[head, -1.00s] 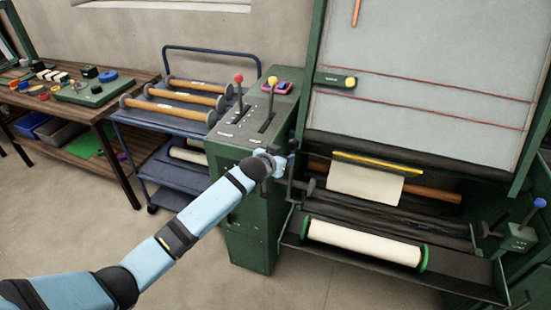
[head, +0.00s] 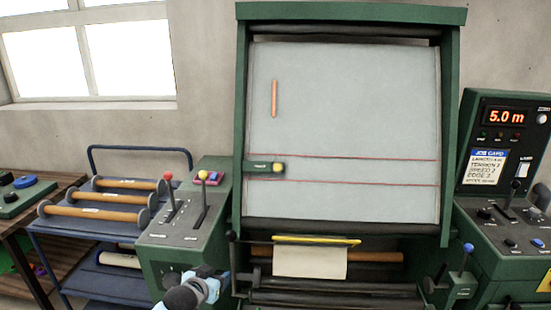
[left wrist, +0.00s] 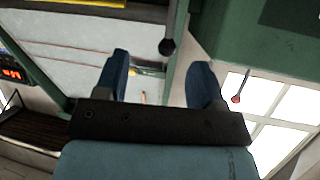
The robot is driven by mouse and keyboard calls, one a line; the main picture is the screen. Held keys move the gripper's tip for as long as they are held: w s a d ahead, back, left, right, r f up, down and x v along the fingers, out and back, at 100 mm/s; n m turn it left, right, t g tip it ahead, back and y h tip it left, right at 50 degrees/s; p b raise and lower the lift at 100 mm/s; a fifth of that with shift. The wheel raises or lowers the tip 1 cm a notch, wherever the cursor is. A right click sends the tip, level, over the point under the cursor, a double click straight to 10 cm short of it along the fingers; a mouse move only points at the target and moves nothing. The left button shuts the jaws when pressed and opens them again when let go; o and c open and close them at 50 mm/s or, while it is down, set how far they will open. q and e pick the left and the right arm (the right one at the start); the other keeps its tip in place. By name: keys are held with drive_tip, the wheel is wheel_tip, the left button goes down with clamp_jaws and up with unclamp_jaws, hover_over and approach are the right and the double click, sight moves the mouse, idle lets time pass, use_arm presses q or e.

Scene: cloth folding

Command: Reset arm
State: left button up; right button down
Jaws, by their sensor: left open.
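My left gripper (head: 214,285) shows at the bottom of the head view, in front of the green lever cabinet (head: 165,255) and beside the machine's left post. Only its light blue end and dark wrist joint show there. In the left wrist view its two blue fingers (left wrist: 160,72) are spread apart with nothing between them. A black knob (left wrist: 167,46) shows beyond the gap between the fingers. The rest of my left arm is below the head view. My right gripper is in neither view.
A red-knobbed lever (head: 169,190) and a yellow-knobbed lever (head: 202,195) stand on the cabinet. The green machine (head: 450,130) holds a pale cloth (head: 310,262). A control console (head: 505,240) stands right. A blue cart (head: 75,235) with rollers stands left.

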use_arm(q)
drive_tip(key=s+f+g+p, duration=0.1)
drive_tip(key=s+f, duration=0.3)
drive_tip(key=s, duration=1.3)
drive_tip(key=s+f+p, duration=0.4)
drive_tip(key=s, duration=1.4)
drive_tip(key=shift+s+d+g, duration=0.25)
drive_tip(key=shift+g, duration=0.15)
